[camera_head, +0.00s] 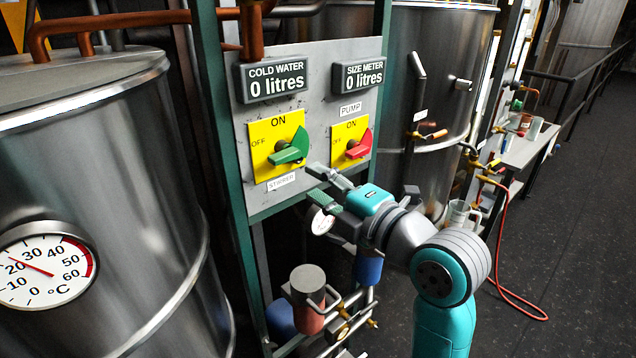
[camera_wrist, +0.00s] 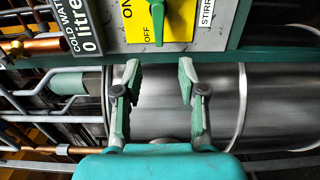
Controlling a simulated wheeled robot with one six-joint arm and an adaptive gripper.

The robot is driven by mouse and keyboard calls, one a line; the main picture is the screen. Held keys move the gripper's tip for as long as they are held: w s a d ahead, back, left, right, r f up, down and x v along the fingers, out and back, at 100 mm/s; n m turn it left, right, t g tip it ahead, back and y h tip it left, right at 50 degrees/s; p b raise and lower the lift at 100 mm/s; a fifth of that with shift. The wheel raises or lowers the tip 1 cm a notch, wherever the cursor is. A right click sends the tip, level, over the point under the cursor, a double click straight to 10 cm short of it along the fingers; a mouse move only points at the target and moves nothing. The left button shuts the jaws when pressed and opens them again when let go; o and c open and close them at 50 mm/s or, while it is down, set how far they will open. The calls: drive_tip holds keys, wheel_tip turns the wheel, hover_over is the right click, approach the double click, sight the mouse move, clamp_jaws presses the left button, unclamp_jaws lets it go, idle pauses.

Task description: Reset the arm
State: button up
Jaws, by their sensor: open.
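My gripper (camera_head: 325,182) is in front of the lower edge of the grey control panel (camera_head: 312,115), just below the two switches. In the wrist view my gripper (camera_wrist: 158,85) has its two fingers spread apart with nothing between them. The green stirrer knob (camera_head: 290,148) sits on a yellow plate. It also shows at the top of the wrist view (camera_wrist: 158,18), beyond the fingertips and apart from them. The red pump knob (camera_head: 359,146) sits on the right yellow plate.
A large steel tank with a thermometer dial (camera_head: 45,270) stands at left. Another steel tank (camera_head: 440,80) stands behind the panel. Pipes and a red cylinder (camera_head: 306,300) lie below the panel. A side table (camera_head: 525,148) and red hose (camera_head: 495,240) are at right. Dark floor is open there.

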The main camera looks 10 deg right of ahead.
drive_tip(key=s+d+f+m+h, duration=0.2)
drive_tip(key=s+f+m, duration=0.3)
drive_tip(key=f, duration=0.5)
drive_tip(key=s+d+f+m+t+h, duration=0.1)
drive_tip(key=s+d+f+m+h, duration=0.2)
drive_tip(key=s+f+m, duration=0.45)
drive_tip(key=s+d+f+m+h, duration=0.2)
drive_tip(key=f+m, duration=0.1)
drive_tip(key=f, duration=0.9)
drive_tip(key=s+d+f+m+h, duration=0.1)
drive_tip(key=s+m, duration=0.2)
drive_tip(key=s, duration=0.6)
drive_tip(key=s+d+f+m+g, duration=0.1)
drive_tip(key=s+f+m, duration=0.1)
drive_tip(key=s, duration=0.8)
drive_tip(key=s+d+f+m+h, duration=0.1)
drive_tip(key=s+m, duration=0.3)
drive_tip(key=s, duration=0.6)
drive_tip(key=shift+s+f+h, duration=0.15)
drive_tip(key=shift+f+h, duration=0.15)
drive_tip(key=shift+f, duration=0.1)
